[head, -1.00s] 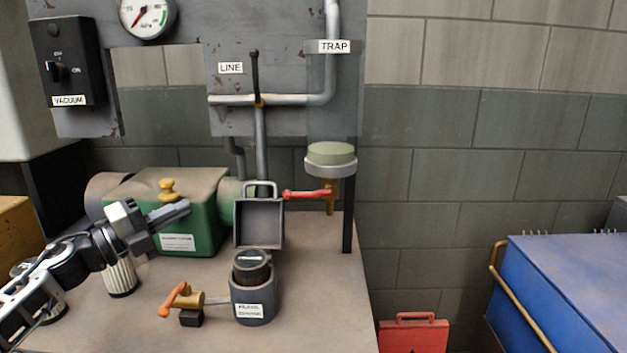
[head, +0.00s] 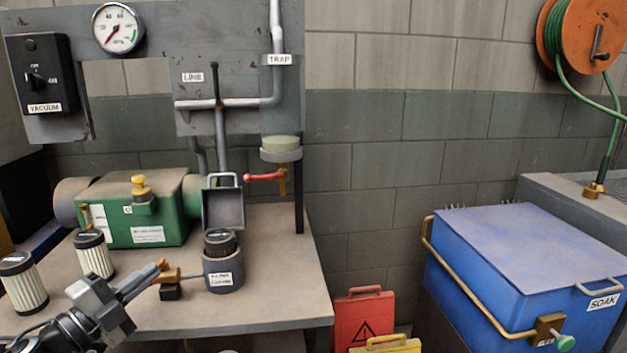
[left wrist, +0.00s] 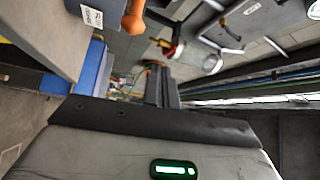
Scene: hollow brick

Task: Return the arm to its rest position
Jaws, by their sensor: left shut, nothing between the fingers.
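My left gripper (head: 148,275) is shut and empty in the head view. It is low at the left, in front of the bench's front part. Its fingers point up and right and overlap part of the orange-handled brass valve (head: 170,275). I cannot tell the gap between them. In the left wrist view, an orange handle (left wrist: 133,25) shows at the top. My right gripper is not in view.
On the bench (head: 270,290) stand a green pump (head: 165,210), a grey cup (head: 223,275) and two pleated filters (head: 95,258), (head: 22,285). A red case (head: 362,315), a yellow case (head: 390,346) and a blue soak tank (head: 530,265) are at the right.

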